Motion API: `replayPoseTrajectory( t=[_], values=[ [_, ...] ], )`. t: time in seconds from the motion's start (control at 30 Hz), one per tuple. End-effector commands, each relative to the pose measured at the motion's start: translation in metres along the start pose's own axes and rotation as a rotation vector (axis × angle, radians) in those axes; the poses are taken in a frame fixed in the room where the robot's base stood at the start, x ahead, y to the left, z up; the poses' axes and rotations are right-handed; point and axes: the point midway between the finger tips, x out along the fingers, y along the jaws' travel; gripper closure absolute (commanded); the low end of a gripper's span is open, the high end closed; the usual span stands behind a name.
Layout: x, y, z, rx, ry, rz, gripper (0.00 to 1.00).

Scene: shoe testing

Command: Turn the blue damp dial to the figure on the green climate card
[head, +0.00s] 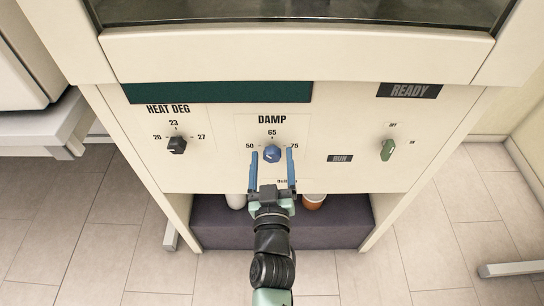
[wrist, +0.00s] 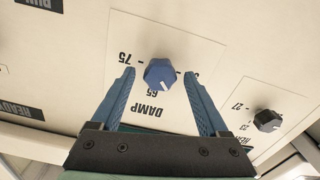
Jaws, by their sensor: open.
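The blue damp dial (head: 272,154) sits on the cream panel under the word DAMP, with 50 at left, 65 on top and 75 at right. It shows upside down in the wrist view (wrist: 159,71), where its white mark points near 65, slightly toward the 50 side. My gripper (head: 272,158) is open, with its blue fingers on either side of the dial. In the wrist view the fingertips (wrist: 159,75) flank the dial with a gap on each side. I see no green climate card with a figure in either view.
A black heat dial (head: 177,145) is at left, marked 20, 23, 27. A blank dark green strip (head: 217,92) lies above. Cups (head: 313,201) stand on the lower shelf.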

Motion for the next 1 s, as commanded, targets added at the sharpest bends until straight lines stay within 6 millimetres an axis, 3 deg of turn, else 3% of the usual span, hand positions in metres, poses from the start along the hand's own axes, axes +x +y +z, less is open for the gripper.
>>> replayPoseTrajectory(
  t=[0.3,0.73,1.0],
  values=[
    [0.0026,0.0001,0.0001,0.0,0.0,0.0,0.22],
    [0.0023,0.0001,0.0,0.0,0.001,0.001,0.98],
    [0.0023,0.0001,0.0,0.016,0.0,0.0,1.0]
  ],
)
